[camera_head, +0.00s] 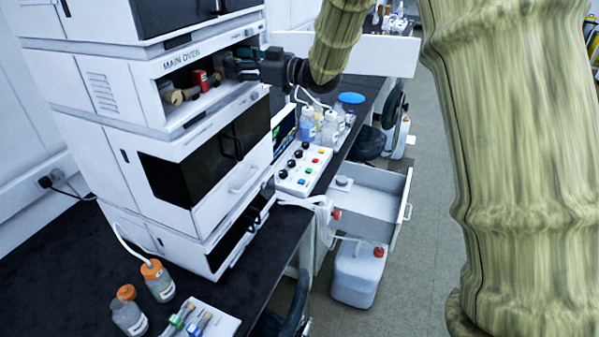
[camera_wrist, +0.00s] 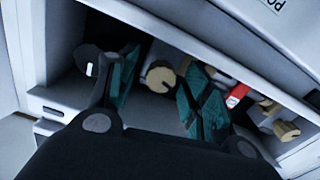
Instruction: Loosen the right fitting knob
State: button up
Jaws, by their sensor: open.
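The oven compartment of the white stack labelled MAIN OVEN (camera_head: 190,55) stands open at the upper left in the head view. My gripper (camera_head: 234,68) reaches into its right end from the right. In the wrist view, my gripper (camera_wrist: 158,98) is open, with teal finger pads on either side. A round tan knob (camera_wrist: 160,78) with a dark slot shows between and beyond the pads, with visible gaps on both sides. It appears to be the right fitting knob, and my gripper hides it in the head view. Two other tan knobs (camera_head: 176,97) sit farther left.
A red part (camera_head: 201,79) stands among the fittings and also shows in the wrist view (camera_wrist: 237,95). The compartment's walls and front edge surround the gripper. A button panel (camera_head: 303,168), bottles (camera_head: 328,128) and an open drawer (camera_head: 375,198) lie below right.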

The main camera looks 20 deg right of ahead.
jog(key=shift+r+m+p, duration=0.2)
jog(key=shift+m+p, duration=1.1)
jog(key=shift+p, duration=0.15)
jog(key=s+d+f+n+b, duration=0.1)
jog(key=s+d+b, duration=0.3)
jog(key=s+d, duration=0.4)
jog(key=shift+d+b, duration=0.15)
jog(key=shift+b, duration=0.25)
jog(key=shift+f+n, duration=0.1)
jog(key=shift+n, duration=0.3)
jog(key=shift+s+d+r+n, duration=0.2)
jog(key=shift+s+r+n, duration=0.05)
jog(key=shift+n, duration=0.55)
